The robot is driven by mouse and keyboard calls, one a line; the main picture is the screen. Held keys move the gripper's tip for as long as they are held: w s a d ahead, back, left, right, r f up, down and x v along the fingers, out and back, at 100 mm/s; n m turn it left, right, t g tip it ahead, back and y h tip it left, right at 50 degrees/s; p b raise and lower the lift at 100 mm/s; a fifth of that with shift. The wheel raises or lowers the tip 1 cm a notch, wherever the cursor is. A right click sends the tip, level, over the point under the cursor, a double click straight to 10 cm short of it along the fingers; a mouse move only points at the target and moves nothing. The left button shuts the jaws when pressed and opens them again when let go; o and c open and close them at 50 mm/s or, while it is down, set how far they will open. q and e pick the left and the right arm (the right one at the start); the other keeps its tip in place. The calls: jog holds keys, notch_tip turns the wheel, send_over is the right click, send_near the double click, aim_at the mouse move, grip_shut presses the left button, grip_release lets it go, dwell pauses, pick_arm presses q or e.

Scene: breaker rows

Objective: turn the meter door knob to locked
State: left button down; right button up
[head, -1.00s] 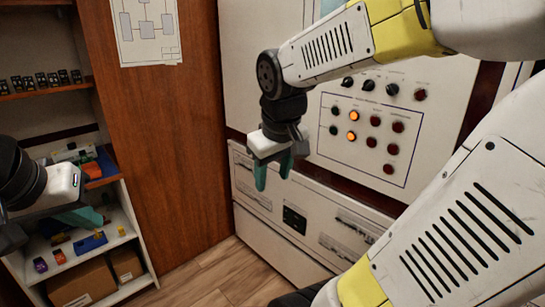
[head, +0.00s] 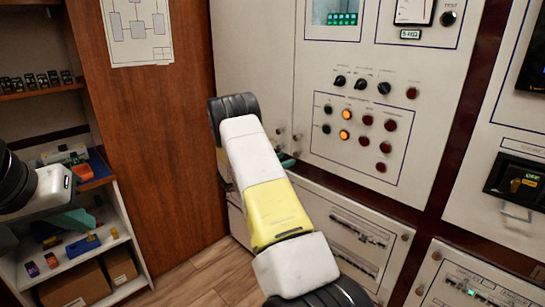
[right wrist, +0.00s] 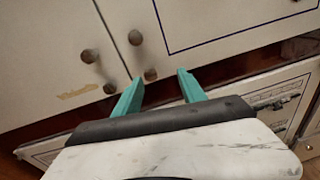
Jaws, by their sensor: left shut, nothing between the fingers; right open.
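Several small round knobs sit in pairs on both sides of the seam between two cream cabinet doors. In the right wrist view they include a right upper knob (right wrist: 135,37), a right lower knob (right wrist: 150,74) and a left upper knob (right wrist: 90,56). No readable label shows which is the meter door knob. In the head view the right upper knob (head: 297,137) shows beside my right arm. My left gripper (head: 72,220) is shut and empty by the shelf.
The right door carries a meter (head: 412,10), black selector knobs (head: 361,83) and a framed lamp panel (head: 345,150). A shelf (head: 125,240) with boxes is at the left, beside a brown wooden panel (head: 150,130).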

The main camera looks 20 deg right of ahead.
aim_at(295, 154)
jog(key=shift+n+t, duration=0.7)
jog(key=shift+n, duration=0.1)
jog(key=w+d, duration=0.1)
jog(key=d, duration=0.1)
jog(key=w+d+f, duration=0.1)
jog(key=w+d, duration=0.2)
jog(key=d, duration=0.1)
jog(key=shift+w+d+f, duration=0.25)
jog(key=shift+w+f, duration=0.1)
jog(key=shift+w, duration=0.05)
grip_shut()
